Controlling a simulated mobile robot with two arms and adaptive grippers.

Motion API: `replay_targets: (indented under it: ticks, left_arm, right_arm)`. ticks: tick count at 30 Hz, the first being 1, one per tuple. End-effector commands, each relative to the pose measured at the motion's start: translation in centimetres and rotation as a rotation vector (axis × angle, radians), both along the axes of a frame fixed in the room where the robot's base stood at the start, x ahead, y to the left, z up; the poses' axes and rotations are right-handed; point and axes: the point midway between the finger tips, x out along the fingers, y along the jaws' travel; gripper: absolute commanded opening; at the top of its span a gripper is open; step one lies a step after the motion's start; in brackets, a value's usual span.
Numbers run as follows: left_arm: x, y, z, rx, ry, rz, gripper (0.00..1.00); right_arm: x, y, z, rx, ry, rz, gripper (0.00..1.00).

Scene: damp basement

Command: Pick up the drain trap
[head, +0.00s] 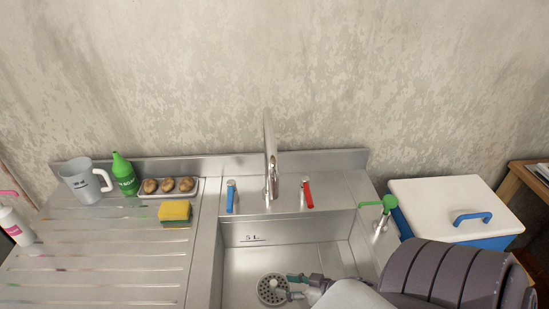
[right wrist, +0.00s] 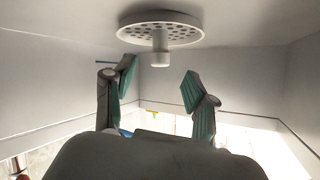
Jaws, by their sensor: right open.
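The drain trap (head: 271,289) is a round grey perforated disc on the sink floor. In the right wrist view, the drain trap (right wrist: 160,26) shows as a holed disc with a short central stem. My right gripper (head: 291,287) reaches into the sink from the right, with its teal-padded fingers at the trap's right side. In the right wrist view, my right gripper (right wrist: 160,76) is open, its fingers apart on either side of the stem's line. Nothing is held; whether a finger touches the trap is unclear. My left gripper is not in view.
The steel sink (head: 325,257) has walls around the gripper. A tall faucet (head: 270,160) stands behind, between blue (head: 231,196) and red (head: 307,194) handles. A green-topped dispenser (head: 381,213) and a cooler (head: 445,205) are at right. A sponge (head: 175,211) and jug (head: 84,181) stand left.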

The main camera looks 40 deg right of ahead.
Motion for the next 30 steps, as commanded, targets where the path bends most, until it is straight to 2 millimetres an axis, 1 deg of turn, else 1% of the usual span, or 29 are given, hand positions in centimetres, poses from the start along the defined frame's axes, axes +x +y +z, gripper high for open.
replay_targets:
  ticks: [6,9,12,19,26,27,29,30]
  left_arm:
    - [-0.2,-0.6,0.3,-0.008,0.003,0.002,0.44]
    - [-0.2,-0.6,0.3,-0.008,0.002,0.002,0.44]
    - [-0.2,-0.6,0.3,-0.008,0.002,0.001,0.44]
    - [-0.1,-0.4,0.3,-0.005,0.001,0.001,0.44]
    - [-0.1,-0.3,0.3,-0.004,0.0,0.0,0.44]
    - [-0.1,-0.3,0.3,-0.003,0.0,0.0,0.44]
    - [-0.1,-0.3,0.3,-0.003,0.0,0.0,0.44]
    - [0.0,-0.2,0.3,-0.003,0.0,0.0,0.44]
  right_arm:
    - [3.0,1.1,-1.4,0.002,-0.003,0.0,0.56]
    - [4.0,1.5,-2.0,0.002,-0.002,-0.002,0.56]
    - [4.5,1.8,-2.3,0.003,-0.001,0.001,0.56]
    - [4.5,1.8,-2.4,0.003,-0.001,0.001,0.56]
    - [4.5,1.8,-2.3,0.003,-0.001,0.001,0.18]
    - [4.5,1.8,-2.3,0.003,-0.001,0.001,0.11]
    - [4.5,1.8,-2.3,0.003,-0.001,0.001,0.01]
    - [4.5,1.8,-2.3,0.003,-0.001,0.001,0.0]
